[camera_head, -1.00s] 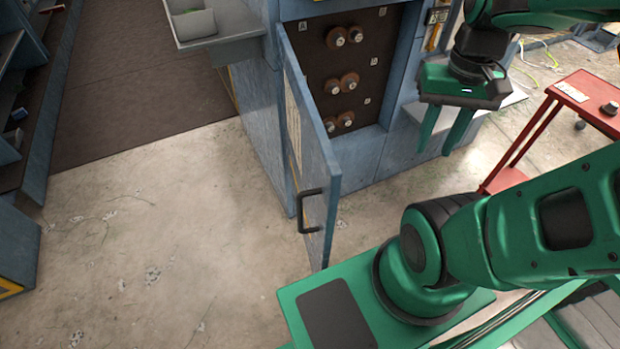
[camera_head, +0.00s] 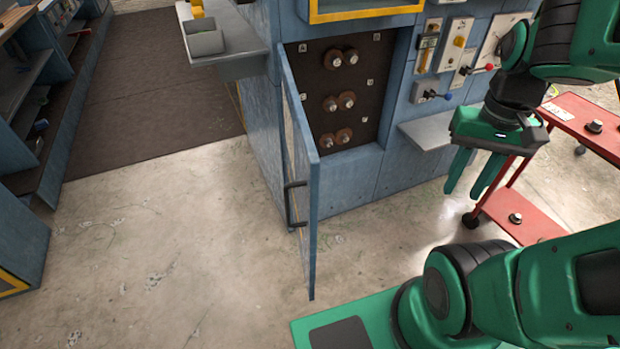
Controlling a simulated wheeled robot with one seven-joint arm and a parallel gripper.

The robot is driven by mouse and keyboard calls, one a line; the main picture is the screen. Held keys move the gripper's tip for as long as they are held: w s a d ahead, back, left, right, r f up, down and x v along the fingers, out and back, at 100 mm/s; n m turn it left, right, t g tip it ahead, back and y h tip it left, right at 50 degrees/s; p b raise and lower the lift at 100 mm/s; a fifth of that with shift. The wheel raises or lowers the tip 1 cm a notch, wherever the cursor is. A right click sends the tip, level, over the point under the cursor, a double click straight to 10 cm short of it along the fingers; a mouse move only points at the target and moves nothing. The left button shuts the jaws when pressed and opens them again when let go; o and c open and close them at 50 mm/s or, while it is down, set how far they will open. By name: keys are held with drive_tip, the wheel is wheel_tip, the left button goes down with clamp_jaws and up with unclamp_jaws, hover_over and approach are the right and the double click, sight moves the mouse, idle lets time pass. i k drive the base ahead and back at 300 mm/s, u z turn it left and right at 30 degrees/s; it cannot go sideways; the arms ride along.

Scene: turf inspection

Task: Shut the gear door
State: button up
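The gear door (camera_head: 303,170) is a blue-grey panel hinged at the left side of a cabinet opening. It stands wide open, swung out toward me, and is seen nearly edge-on. A black bar handle (camera_head: 291,204) is on its outer face, on the left. Behind it the open compartment (camera_head: 378,75) shows a dark back panel with several brown gears (camera_head: 338,103) on pegs. My gripper (camera_head: 468,190) hangs in the air to the right of the door and the opening, fingers pointing down, parted and empty. It touches neither door nor handle.
A grey shelf (camera_head: 427,130) juts out right of the opening, below switches and levers (camera_head: 431,93). A red trolley (camera_head: 575,118) stands at the right. A grey ledge with a bin (camera_head: 205,40) is at upper left. The concrete floor (camera_head: 170,235) left of the door is clear.

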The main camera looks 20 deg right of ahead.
sight(304, 164)
drive_tip(key=z, duration=1.9)
drive_tip(key=k, duration=0.9)
drive_tip(key=u, duration=1.6)
drive_tip(key=i, duration=1)
